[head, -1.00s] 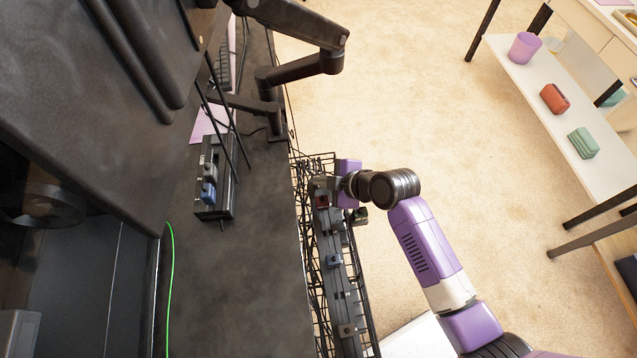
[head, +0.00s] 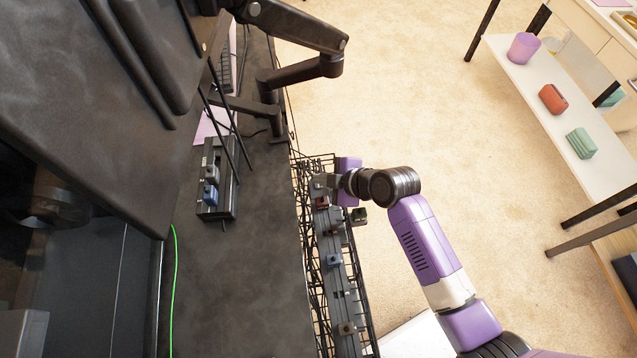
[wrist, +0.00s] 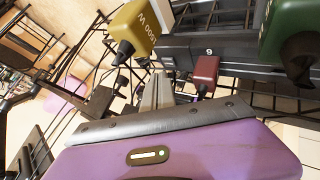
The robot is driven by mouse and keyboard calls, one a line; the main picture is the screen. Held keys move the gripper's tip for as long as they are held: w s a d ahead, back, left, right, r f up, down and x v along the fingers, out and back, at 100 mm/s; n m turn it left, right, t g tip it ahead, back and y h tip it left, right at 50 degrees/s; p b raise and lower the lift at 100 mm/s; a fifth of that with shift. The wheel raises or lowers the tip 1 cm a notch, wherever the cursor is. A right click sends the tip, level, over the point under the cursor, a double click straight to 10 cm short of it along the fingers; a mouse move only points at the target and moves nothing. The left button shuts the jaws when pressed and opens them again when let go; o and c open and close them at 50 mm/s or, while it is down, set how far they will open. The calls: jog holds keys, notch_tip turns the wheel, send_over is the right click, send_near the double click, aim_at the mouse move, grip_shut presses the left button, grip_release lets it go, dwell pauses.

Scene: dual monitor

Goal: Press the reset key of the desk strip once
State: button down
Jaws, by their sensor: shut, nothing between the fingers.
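A dark strip (head: 230,190) with a blue plug (head: 210,195) and a grey plug lies on the desk by the monitors. Its reset key is too small to make out. My gripper (head: 321,183) is shut and empty at the far end of another strip (head: 341,290), in the wire tray beside the desk. I cannot tell whether the fingertips touch anything.
A green plug (wrist: 290,40) is close at the right in the wrist view. Wire tray rods (head: 372,335) surround the lower strip. Monitor arms (head: 300,72) stand above the desk (head: 240,290). The floor right of my arm is open, up to a white shelf (head: 520,80).

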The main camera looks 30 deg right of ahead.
aim_at(322, 188)
jog(key=shift+r+p, duration=2.15)
jog(key=shift+r, duration=0.4)
